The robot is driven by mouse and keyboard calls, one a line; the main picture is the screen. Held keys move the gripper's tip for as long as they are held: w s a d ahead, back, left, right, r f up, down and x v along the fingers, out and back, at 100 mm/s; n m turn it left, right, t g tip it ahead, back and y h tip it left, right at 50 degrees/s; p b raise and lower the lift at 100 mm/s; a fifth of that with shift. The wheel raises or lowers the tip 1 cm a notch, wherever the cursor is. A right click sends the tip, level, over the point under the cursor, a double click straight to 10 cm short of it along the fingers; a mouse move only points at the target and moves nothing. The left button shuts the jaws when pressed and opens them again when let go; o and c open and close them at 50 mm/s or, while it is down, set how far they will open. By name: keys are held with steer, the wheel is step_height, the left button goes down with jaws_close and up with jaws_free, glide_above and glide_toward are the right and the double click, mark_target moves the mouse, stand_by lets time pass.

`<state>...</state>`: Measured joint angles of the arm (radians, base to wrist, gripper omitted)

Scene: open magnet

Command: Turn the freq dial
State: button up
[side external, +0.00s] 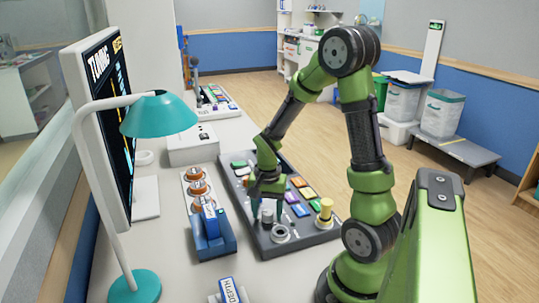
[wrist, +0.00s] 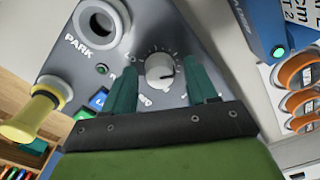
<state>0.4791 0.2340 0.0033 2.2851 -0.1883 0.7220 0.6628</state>
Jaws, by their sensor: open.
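A round light-grey dial (wrist: 160,70) with a ring of tick marks sits on the dark grey control panel (wrist: 165,25) in the wrist view. No freq label is readable on it. My gripper (wrist: 164,76) is open, with one teal finger to each side of the dial. I see gaps between the dial and both fingers; whether the fingertips reach down to its height I cannot tell. In the side view my gripper (side external: 268,210) points down over the near left part of the panel (side external: 248,233), with a grey knob (side external: 267,211) between its fingers.
Beside the dial are a round socket marked PARK (wrist: 100,20) and a yellow knob (wrist: 32,118). Coloured buttons (side external: 300,209) cover the panel's right part. A blue holder (side external: 212,243) and orange-ringed items (side external: 198,187) stand left. A lamp (side external: 160,114) overhangs the table's left.

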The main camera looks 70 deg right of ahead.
steer(key=shift+c, duration=0.2)
steer(key=c, duration=1)
steer(key=shift+c, duration=0.2)
steer(key=shift+n, duration=0.3)
steer(key=n, duration=1)
steer(key=shift+r+n, duration=0.1)
steer(key=shift+n, duration=0.3)
steer(key=o, duration=1.1)
